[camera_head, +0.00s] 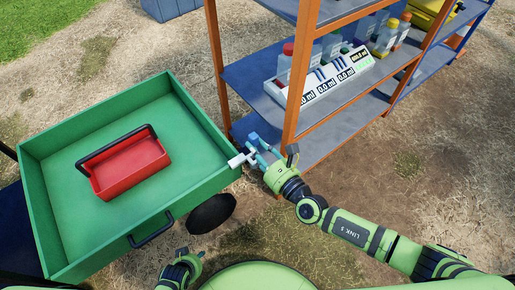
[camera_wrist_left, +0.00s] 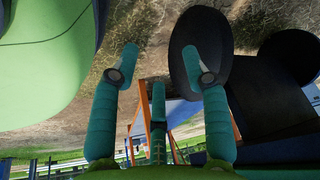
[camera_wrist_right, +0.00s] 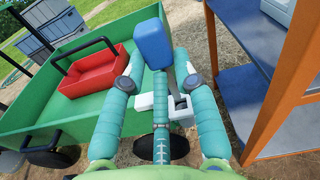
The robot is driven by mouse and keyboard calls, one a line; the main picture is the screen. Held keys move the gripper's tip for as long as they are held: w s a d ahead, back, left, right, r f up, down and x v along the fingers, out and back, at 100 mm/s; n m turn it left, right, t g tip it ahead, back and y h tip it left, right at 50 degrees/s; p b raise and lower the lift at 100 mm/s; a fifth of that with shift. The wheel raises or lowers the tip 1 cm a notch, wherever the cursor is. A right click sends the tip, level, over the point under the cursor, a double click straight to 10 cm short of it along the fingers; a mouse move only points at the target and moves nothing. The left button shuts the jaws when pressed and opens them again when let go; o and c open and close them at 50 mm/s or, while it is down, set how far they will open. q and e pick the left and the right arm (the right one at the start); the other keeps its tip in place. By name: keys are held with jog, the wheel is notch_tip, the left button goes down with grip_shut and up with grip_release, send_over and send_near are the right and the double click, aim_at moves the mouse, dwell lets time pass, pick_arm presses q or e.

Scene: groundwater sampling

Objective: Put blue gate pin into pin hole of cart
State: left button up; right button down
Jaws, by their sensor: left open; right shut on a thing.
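The blue gate pin (camera_wrist_right: 153,43) is between the fingers of my right gripper (camera_wrist_right: 156,85), its blue head up. It also shows in the head view (camera_head: 253,138), at the near right corner of the green cart (camera_head: 190,182). A white bracket (camera_head: 237,160) sticks out from that corner, and shows in the right wrist view (camera_wrist_right: 178,106) just below the fingers. The pin hole itself and the pin's lower end are hidden, so I cannot tell whether the pin is in the hole. My left gripper (camera_wrist_left: 161,62) is open and empty, low in front of the cart.
A red tray (camera_head: 130,165) sits inside the cart. An orange-posted shelf (camera_head: 300,90) with bottles and a white display unit (camera_head: 325,83) stands close right of my right gripper. A black wheel (camera_head: 212,214) is below the cart corner. Bare ground lies at the right.

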pick_arm(q)
jog(key=shift+f, duration=0.1)
jog(key=shift+s, duration=0.1)
dwell(0.5)
jog(key=shift+s+d+r+g+b, duration=0.2)
jog(key=shift+r+g+b, duration=0.1)
jog(key=shift+b, duration=0.2)
jog(key=shift+s+r+b, duration=0.15)
jog(key=shift+s+b, duration=0.05)
jog(key=shift+b, duration=0.15)
jog(key=shift+s+r+g+b, duration=0.3)
jog(key=shift+g+b, duration=0.1)
jog(key=shift+b, duration=0.15)
jog(key=shift+d+r, duration=0.1)
jog(key=shift+r, duration=0.25)
